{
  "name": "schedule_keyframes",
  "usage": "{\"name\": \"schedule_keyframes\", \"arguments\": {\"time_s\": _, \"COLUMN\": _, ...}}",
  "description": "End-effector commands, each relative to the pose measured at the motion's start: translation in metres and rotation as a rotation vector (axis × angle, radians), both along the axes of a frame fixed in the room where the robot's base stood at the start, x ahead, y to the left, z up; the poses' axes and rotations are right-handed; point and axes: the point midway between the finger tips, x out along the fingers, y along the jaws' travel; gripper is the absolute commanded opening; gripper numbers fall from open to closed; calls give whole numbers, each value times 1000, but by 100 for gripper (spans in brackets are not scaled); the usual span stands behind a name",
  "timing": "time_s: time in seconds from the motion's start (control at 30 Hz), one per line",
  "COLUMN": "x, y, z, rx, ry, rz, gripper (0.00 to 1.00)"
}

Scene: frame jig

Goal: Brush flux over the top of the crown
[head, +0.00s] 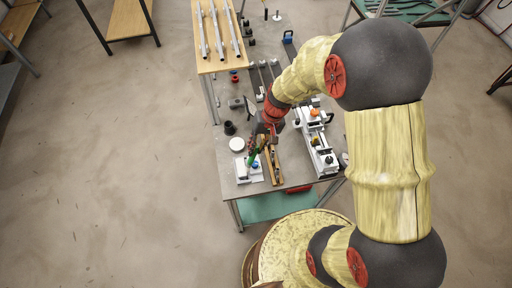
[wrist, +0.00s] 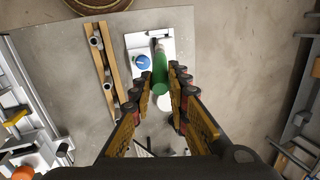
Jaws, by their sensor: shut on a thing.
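My gripper (wrist: 159,80) is shut on a green-handled brush (wrist: 160,68). The brush's pale end points away from the gripper, over a white pad (wrist: 135,42). A round blue-topped item (wrist: 141,62) sits on this pad, just left of the brush. I cannot tell whether the brush end touches the pad. I cannot single out the crown for certain.
Wooden rails (wrist: 99,62) with metal pieces lie left of the pad in the wrist view. A white rail fixture with an orange knob (head: 314,112) stands to the right in the head view. A white disc (head: 237,144) and black cup (head: 229,128) are at the bench's left edge.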

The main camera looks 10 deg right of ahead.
Motion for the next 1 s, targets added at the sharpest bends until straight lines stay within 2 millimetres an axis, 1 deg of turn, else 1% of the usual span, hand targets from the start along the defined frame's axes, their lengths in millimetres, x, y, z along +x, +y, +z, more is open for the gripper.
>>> {"name": "schedule_keyframes", "arguments": {"time_s": 0.03, "x": 0, "y": 0, "z": 8, "rx": 0, "ry": -1, "rz": 1, "gripper": 0}}
{"name": "schedule_keyframes", "arguments": {"time_s": 0.5, "x": 0, "y": 0, "z": 48, "rx": 0, "ry": 0, "rz": 0, "gripper": 0}}
{"name": "schedule_keyframes", "arguments": {"time_s": 0.87, "x": 0, "y": 0, "z": 50, "rx": 0, "ry": 0, "rz": 0, "gripper": 0}}
{"name": "schedule_keyframes", "arguments": {"time_s": 1.0, "x": 0, "y": 0, "z": 57, "rx": 0, "ry": -1, "rz": 0, "gripper": 0}}
